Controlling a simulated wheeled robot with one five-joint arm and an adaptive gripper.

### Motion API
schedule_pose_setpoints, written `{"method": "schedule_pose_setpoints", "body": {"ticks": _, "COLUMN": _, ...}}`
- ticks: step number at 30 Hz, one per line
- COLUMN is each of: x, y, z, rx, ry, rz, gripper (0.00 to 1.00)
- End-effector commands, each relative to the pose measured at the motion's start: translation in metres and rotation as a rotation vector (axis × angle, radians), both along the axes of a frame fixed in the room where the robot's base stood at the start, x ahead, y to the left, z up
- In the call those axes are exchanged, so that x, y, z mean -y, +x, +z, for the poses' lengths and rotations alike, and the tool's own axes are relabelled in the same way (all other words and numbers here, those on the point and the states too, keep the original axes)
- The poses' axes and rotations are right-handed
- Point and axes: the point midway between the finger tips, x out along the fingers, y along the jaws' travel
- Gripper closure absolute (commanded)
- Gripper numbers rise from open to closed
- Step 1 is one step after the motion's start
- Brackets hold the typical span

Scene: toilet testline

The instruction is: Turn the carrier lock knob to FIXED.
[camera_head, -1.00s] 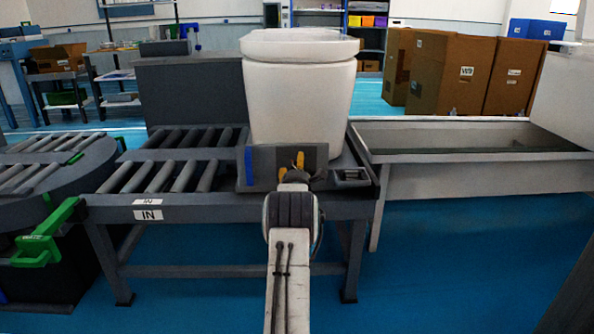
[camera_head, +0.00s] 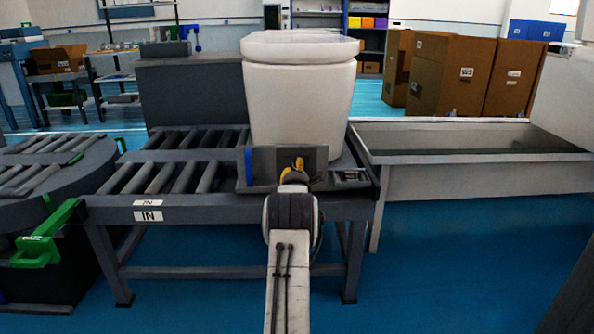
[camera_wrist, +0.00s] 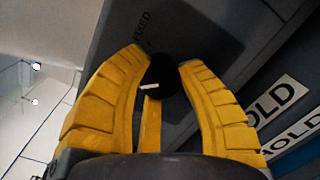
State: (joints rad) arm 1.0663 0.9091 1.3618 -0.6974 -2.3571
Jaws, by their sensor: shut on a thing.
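The carrier lock knob (camera_wrist: 168,78) is round and black with a short white mark, and it sits on a dark grey panel (camera_head: 262,166). In the wrist view its white mark lies nearly level, on the knob's left part. The printed word FIXED (camera_wrist: 142,26) is on the panel up and left of the knob. My gripper (camera_wrist: 164,60) has yellow ribbed fingers and is shut on the knob, with a finger on its left and right. Another yellow piece shows below the knob. In the head view my gripper (camera_head: 293,168) is at the panel's front and hides the knob.
A white toilet-like ceramic body (camera_head: 300,105) stands behind the panel on the carrier. A roller conveyor (camera_head: 170,175) with IN labels is at left, and a green-handled turntable (camera_head: 40,245) beyond it. A white basin (camera_head: 480,175) is at right. HOLD labels (camera_wrist: 285,95) show in the wrist view.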

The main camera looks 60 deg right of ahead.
Motion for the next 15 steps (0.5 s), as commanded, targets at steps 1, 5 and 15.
{"method": "schedule_pose_setpoints", "body": {"ticks": 1, "x": 0.0003, "y": 0.0001, "z": 0.002, "rx": 0.002, "ry": -0.004, "rz": 0.0, "gripper": 0.98}}
{"method": "schedule_pose_setpoints", "body": {"ticks": 5, "x": 0.0004, "y": 0.0001, "z": 0.0025, "rx": 0.018, "ry": 0.005, "rz": 0.0, "gripper": 0.98}}
{"method": "schedule_pose_setpoints", "body": {"ticks": 15, "x": 0.0006, "y": -0.0001, "z": 0.0035, "rx": 0.205, "ry": 0.121, "rz": -0.002, "gripper": 0.98}}
